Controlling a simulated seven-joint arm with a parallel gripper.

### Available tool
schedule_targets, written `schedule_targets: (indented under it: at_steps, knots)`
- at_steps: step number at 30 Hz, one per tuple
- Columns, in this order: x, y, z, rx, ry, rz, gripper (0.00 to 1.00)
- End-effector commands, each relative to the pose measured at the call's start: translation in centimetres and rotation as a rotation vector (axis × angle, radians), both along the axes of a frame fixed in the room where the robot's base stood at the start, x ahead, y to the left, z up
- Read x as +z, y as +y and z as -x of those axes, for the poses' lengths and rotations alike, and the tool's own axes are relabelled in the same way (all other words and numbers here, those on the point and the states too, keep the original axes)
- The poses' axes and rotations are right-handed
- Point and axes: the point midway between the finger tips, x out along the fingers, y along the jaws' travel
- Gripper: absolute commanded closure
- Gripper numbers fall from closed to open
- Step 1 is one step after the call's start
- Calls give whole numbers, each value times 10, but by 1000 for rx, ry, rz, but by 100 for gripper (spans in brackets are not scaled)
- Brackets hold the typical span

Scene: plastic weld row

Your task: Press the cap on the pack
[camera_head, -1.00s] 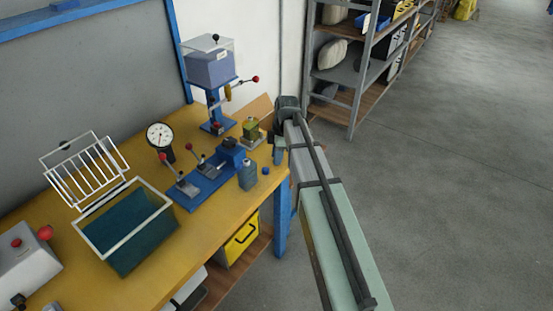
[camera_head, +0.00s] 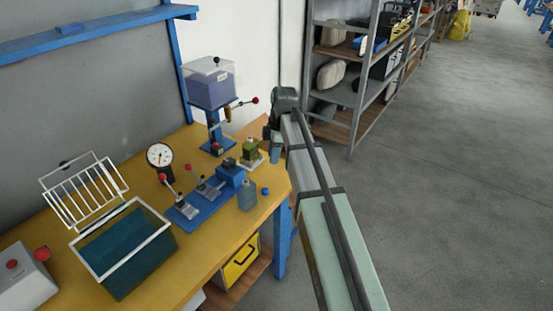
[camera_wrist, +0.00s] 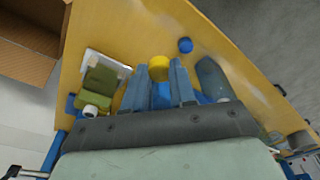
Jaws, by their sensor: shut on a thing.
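My gripper (camera_wrist: 159,78) has two blue fingers shut on a round yellow cap (camera_wrist: 159,66), which shows between the fingertips in the wrist view. The green pack (camera_wrist: 100,82) stands on a pale plate to the left of the fingers, with a white spout-like end towards the camera. In the head view the pack (camera_head: 249,150) is near the table's right end, and my gripper (camera_head: 275,156) is just to its right, apart from it. The cap is hidden in the head view.
A grey-blue bottle (camera_head: 247,194) and a small blue cap (camera_head: 265,191) stand near the table edge. A blue toggle fixture (camera_head: 207,193), a dial gauge (camera_head: 160,156) and a press (camera_head: 211,100) with a clear hopper are on the yellow table. A cardboard box (camera_wrist: 30,45) shows upper left.

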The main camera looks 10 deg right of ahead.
Motion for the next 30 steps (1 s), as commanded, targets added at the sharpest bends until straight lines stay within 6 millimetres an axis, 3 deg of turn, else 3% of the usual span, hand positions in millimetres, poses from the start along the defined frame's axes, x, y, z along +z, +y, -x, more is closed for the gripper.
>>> schedule_targets:
  at_steps: [5,12,18,21,30]
  knots:
    - [21,26,-22,36,-1,0,100]
    - [61,59,-85,68,-2,0,100]
    - [83,67,-127,44,-2,0,100]
    - [85,67,-134,23,-1,0,100]
    - [77,66,-129,-13,-1,0,100]
